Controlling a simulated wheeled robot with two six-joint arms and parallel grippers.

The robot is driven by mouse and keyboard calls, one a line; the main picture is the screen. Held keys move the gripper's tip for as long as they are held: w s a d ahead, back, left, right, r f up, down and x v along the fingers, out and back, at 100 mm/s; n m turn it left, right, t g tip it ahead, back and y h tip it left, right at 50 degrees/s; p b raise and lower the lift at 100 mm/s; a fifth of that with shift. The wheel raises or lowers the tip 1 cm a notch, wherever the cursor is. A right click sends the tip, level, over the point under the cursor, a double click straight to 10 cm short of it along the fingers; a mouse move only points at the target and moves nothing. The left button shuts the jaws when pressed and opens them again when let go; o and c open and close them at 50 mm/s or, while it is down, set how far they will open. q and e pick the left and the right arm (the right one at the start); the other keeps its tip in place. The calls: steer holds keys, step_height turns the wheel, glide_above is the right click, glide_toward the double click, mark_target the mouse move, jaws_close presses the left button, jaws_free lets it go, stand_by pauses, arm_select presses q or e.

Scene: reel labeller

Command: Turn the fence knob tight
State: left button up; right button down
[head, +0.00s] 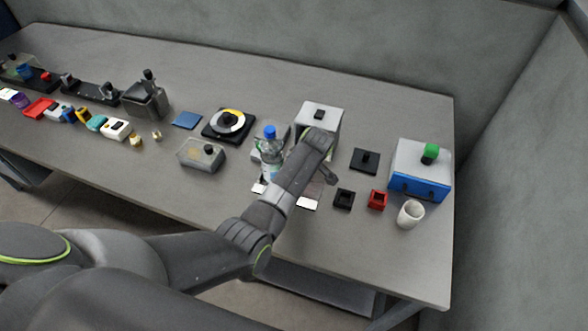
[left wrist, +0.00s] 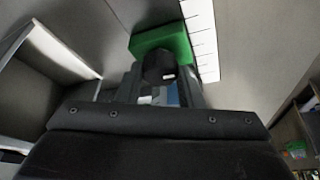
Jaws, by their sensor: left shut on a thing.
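In the left wrist view the black fence knob (left wrist: 158,69) sits in front of the green fence block (left wrist: 165,42). A white scale with tick marks (left wrist: 203,38) runs along the right of the block. My left gripper (left wrist: 160,84) has its fingers on either side of the knob and is shut on it. In the head view my left forearm reaches over to the pale grey machine box (head: 308,112); the knob and fence are hidden there behind my arm. I cannot tell how tight the knob is. My right gripper is in neither view.
A bottle with a blue cap (head: 269,133) stands left of my forearm. Right of it are a black plate (head: 365,160), a black holder (head: 344,199), a red holder (head: 377,199), a white cup (head: 410,214) and a blue-fronted box (head: 418,187). The table's front right is clear.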

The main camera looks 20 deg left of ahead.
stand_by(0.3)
arm_select(q)
steer(key=o, duration=1)
steer(key=shift+c, duration=0.2)
steer(key=b+v, duration=0.1)
steer(key=v, duration=1.6)
steer(key=shift+s+d, duration=0.15)
steer(key=shift+d, duration=0.05)
steer(key=shift+r, duration=0.15)
